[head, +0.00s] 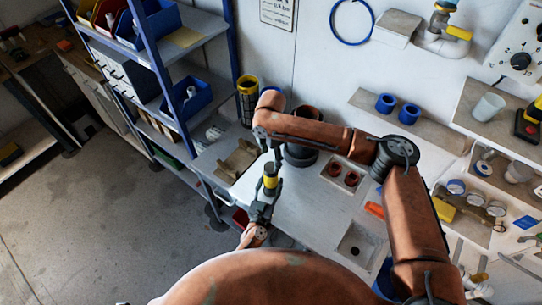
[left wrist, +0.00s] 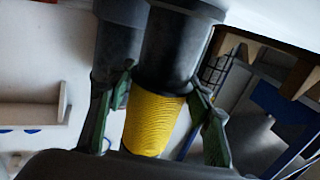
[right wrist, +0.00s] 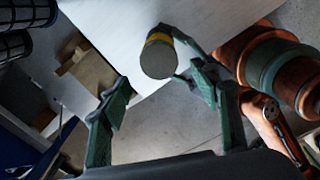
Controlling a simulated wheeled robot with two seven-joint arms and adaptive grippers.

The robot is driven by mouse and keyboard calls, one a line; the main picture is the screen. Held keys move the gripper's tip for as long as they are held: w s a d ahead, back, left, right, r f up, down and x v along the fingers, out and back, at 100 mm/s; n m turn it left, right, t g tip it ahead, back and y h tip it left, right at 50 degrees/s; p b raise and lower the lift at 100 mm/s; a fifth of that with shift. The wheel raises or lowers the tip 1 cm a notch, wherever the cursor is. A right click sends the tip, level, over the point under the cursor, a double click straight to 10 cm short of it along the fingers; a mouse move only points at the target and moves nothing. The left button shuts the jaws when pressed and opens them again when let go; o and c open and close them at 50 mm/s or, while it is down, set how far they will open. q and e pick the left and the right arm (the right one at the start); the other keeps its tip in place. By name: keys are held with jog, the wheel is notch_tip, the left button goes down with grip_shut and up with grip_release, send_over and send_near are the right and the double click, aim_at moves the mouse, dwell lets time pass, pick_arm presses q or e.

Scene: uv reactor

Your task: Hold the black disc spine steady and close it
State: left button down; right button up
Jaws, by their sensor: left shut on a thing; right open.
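In the left wrist view the left fingers (left wrist: 158,122) are on both sides of the yellow band (left wrist: 152,125), under the black upper part (left wrist: 175,45). My right gripper (head: 268,150) is open and empty just above its top. In the right wrist view its round grey end (right wrist: 158,60) shows beyond the open right fingers (right wrist: 158,95).
A wooden cradle (head: 237,160) lies on the white table (head: 300,205) to the left. A black-and-yellow caged cylinder (head: 248,102) and a dark pot (head: 300,153) stand behind. A blue-framed shelf (head: 150,60) borders the left. Open floor lies left of the table.

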aim_at(271, 167)
notch_tip(271, 167, down, 8)
jog(key=shift+w+r, duration=0.1)
jog(key=shift+r, duration=0.05)
jog(key=shift+c, duration=0.7)
jog(key=c, duration=1.1)
jog(key=m, duration=0.6)
jog(key=shift+a, duration=0.1)
jog(key=m, duration=0.4)
jog(key=shift+m, duration=0.4)
jog(key=o, duration=1.3)
jog(key=shift+c, duration=0.2)
